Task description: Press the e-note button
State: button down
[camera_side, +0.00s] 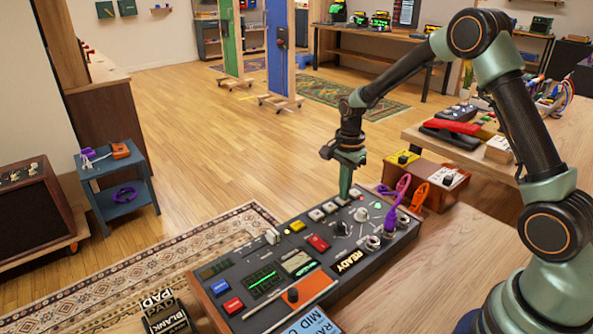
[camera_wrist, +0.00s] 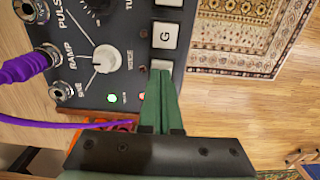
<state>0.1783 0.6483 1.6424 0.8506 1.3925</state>
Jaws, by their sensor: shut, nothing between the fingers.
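The console (camera_side: 235,262) carries a row of pale square buttons (camera_side: 316,215) along its far side. In the wrist view one button reads G (camera_wrist: 165,35). Another pale button (camera_wrist: 160,64) lies right at my fingertips, mostly covered, so its letter cannot be read. No button marked E is readable in either view. My gripper (camera_side: 345,197) points down at the right end of the row; its green fingers (camera_wrist: 160,75) are together and empty. I cannot tell whether the tips touch the button or hover just above it.
A white knob (camera_wrist: 105,58) and a lit green light (camera_wrist: 112,98) are beside my fingers. Purple plugs and cables (camera_side: 393,210) stand at the console's right end, near wooden boxes (camera_side: 428,182).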

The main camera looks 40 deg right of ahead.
jog(key=shift+s+f, duration=0.1)
jog(key=shift+f, duration=1)
jog(key=shift+r, duration=0.15)
notch_tip(320, 180, up, 15)
jog(key=shift+w, duration=0.4)
jog(key=s+a+r+n+t, duration=0.2)
jog(key=s+a+r+n, duration=0.1)
jog(key=s+n, duration=0.5)
jog(key=s+a+r+n+t, duration=0.3)
jog(key=s+a+n, duration=0.2)
jog(key=s+n, duration=0.4)
jog(key=shift+n+t, duration=0.3)
jog(key=shift+n, duration=0.2)
